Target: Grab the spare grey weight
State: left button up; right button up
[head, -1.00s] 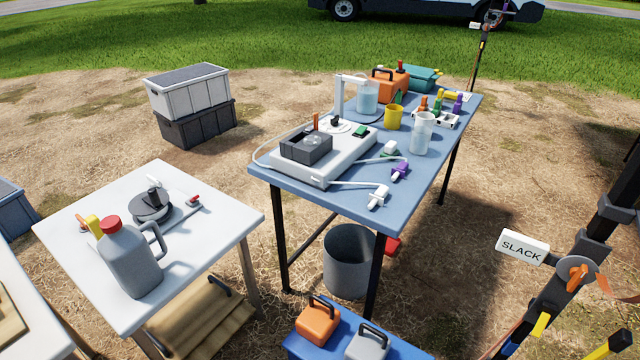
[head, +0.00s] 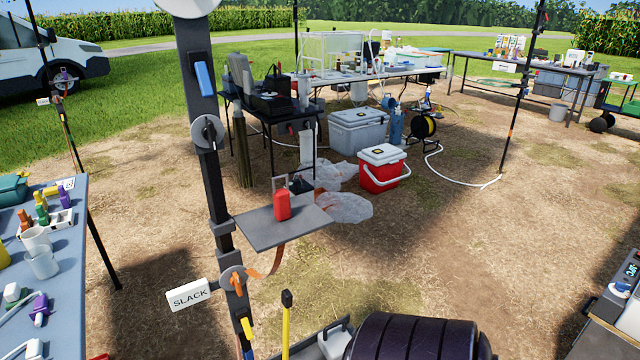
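No grey weight can be made out for certain in the head view now. A light grey object (head: 335,342) sits at the bottom edge beside a large black ribbed drum (head: 410,338). It is partly cut off, so I cannot tell whether it is a weight. Neither of my grippers is in view.
A dark post with a white SLACK sign (head: 188,295) stands left of centre, carrying a grey shelf (head: 262,232) with a red object (head: 282,204). A blue table (head: 60,275) is at left. A red cooler (head: 381,168) stands behind. Bare ground lies right of centre.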

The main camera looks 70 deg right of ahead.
aim_at(333, 341)
jog(key=z, duration=0.4)
jog(key=l+z, duration=0.1)
jog(key=z, duration=0.35)
jog(key=l+z, duration=0.1)
jog(key=z, duration=0.3)
jog(key=l+z, duration=0.1)
jog(key=z, duration=0.75)
jog(key=k+l, duration=0.05)
jog(key=l, duration=0.05)
